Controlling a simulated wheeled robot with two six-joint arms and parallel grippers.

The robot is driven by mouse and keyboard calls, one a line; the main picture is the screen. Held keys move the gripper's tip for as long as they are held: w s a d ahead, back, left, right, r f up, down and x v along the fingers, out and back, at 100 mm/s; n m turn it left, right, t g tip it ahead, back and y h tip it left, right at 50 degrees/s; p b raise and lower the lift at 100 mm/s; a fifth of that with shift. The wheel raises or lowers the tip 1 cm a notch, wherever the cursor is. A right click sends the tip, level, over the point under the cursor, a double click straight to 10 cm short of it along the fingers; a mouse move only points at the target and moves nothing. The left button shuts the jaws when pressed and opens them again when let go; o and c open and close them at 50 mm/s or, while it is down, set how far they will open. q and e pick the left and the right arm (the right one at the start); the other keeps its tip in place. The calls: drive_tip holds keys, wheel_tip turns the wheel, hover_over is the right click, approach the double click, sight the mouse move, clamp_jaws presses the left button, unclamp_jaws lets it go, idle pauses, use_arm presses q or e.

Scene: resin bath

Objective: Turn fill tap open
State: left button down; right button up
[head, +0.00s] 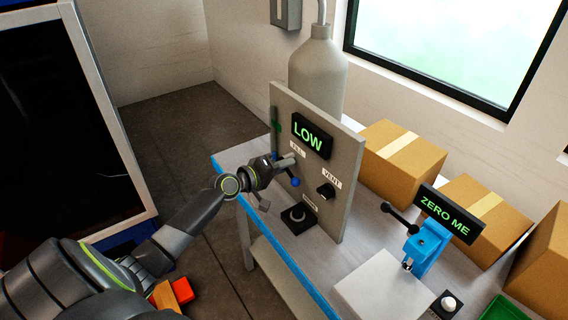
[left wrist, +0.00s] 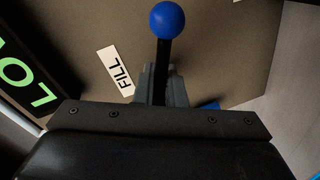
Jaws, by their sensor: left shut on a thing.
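The fill tap has a dark lever with a blue ball end (head: 295,182), on the grey panel below the FILL label (head: 298,150). In the left wrist view the blue ball (left wrist: 167,20) sticks out past my fingertips. The FILL label (left wrist: 116,71) lies to the left of the lever. My left gripper (head: 284,162) is at the panel, shut on the tap's lever; its fingers (left wrist: 161,86) flank the dark shaft. The tap's base is hidden behind the gripper. My right gripper is not in view.
The panel (head: 345,160) carries a lit LOW display (head: 311,135) and a black VENT knob (head: 326,191). A black round control (head: 297,214) sits on the table at its foot. A grey cylinder (head: 317,70) stands behind. A ZERO ME stand (head: 427,240) and cardboard boxes (head: 402,165) are to the right.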

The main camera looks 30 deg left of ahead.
use_arm(q)
drive_tip(key=shift+r+n+g+h+p, duration=0.15)
drive_tip(key=shift+n+h, duration=0.1)
drive_tip(key=shift+n, duration=0.6)
drive_tip(key=shift+r+n+g+h+p, duration=0.15)
drive_tip(key=shift+n+h, duration=0.1)
drive_tip(key=shift+n, duration=0.6)
drive_tip(key=shift+d, duration=0.1)
drive_tip(key=c, duration=1.6)
unclamp_jaws()
drive_tip(key=shift+r, duration=0.1)
